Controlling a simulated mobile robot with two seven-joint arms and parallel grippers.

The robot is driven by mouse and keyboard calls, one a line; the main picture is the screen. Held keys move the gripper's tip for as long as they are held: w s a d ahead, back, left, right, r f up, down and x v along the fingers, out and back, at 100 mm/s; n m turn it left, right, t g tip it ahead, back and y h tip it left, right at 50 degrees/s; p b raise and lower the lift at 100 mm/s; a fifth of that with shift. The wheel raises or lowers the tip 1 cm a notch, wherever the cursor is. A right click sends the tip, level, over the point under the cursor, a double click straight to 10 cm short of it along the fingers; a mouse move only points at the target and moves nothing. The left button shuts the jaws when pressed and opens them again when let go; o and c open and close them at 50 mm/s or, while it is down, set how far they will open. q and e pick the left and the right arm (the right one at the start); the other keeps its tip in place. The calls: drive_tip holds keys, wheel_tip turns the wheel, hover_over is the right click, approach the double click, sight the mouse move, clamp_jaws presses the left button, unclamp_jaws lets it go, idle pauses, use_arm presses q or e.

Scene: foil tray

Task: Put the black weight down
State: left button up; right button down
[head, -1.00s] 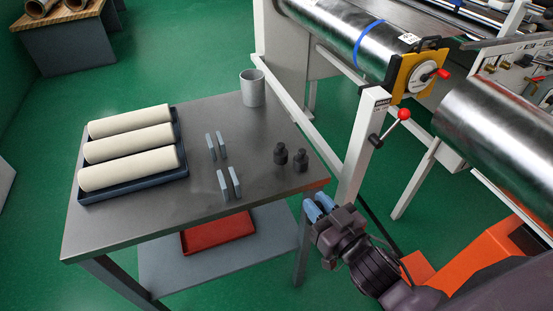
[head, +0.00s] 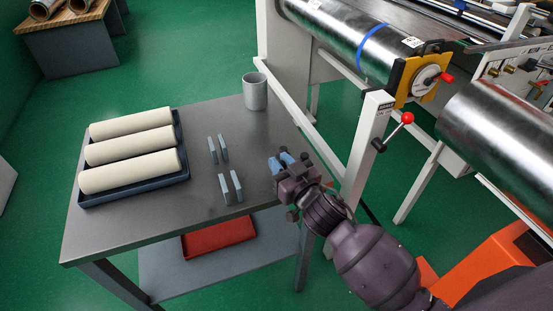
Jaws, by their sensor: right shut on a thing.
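My right gripper (head: 281,162), with light blue fingertips, is over the right end of the grey table (head: 150,220). It is shut on a black weight (head: 283,151), of which only a small dark part shows past the fingertips. Another dark knob (head: 304,156) shows just right of the fingers and seems to be the second black weight, mostly covered by my gripper. I cannot tell whether the held weight touches the tabletop. My left gripper is not in view.
Two pairs of upright blue-grey plates (head: 231,188) stand left of my gripper. A blue tray (head: 185,172) holds three cream rolls at the left. A grey cup (head: 254,92) stands at the back corner. A white machine post (head: 366,145) rises close on the right.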

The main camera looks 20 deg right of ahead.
drive_tip(key=shift+x, duration=1.15)
drive_tip(key=shift+s, duration=0.15)
drive_tip(key=shift+f, duration=0.2)
drive_tip(key=c, duration=1.3)
unclamp_jaws()
